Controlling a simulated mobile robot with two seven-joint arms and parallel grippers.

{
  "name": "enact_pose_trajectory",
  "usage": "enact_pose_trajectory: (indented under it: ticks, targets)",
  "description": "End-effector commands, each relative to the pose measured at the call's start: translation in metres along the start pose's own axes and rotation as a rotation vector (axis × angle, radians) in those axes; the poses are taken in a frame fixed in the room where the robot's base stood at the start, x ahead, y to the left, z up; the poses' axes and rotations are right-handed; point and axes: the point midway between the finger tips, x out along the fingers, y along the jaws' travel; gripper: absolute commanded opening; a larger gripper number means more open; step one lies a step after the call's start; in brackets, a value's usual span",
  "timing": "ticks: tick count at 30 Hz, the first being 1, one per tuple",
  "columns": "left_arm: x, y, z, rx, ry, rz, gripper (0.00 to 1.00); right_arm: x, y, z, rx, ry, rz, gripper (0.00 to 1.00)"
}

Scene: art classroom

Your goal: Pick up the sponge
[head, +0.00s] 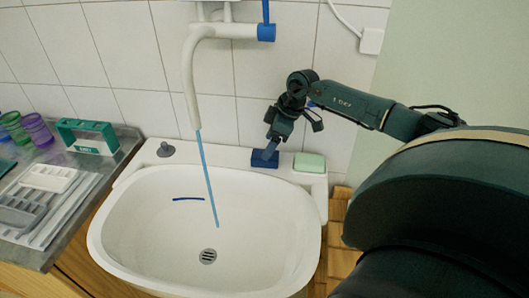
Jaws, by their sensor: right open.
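A dark blue block that looks like the sponge (264,159) lies on the back ledge of the white sink (104,238), right of the tap. My right gripper (269,146) reaches in from the right and points down at the blue block. Its fingers are open, with the tips at or just above the top of the block. I cannot tell whether they touch it. A pale green bar (309,162) lies on the ledge just right of the block, apart from the gripper. My left gripper is out of view.
The white tap (190,75) hangs over the basin, with a thin blue stream below it. A thin dark blue strip (188,199) shows in the basin. Left, a counter holds a green holder (88,136), purple cups (37,130) and a grey tray (22,210). A tiled wall stands close behind.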

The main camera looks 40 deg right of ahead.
Motion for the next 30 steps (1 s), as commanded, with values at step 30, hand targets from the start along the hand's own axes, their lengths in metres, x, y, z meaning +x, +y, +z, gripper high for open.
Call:
enact_pose_trajectory:
  ticks: [30]
  targets:
    - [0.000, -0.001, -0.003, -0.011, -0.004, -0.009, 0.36, 0.057, -0.001, -0.004, -0.001, 0.000, 0.000, 0.50]
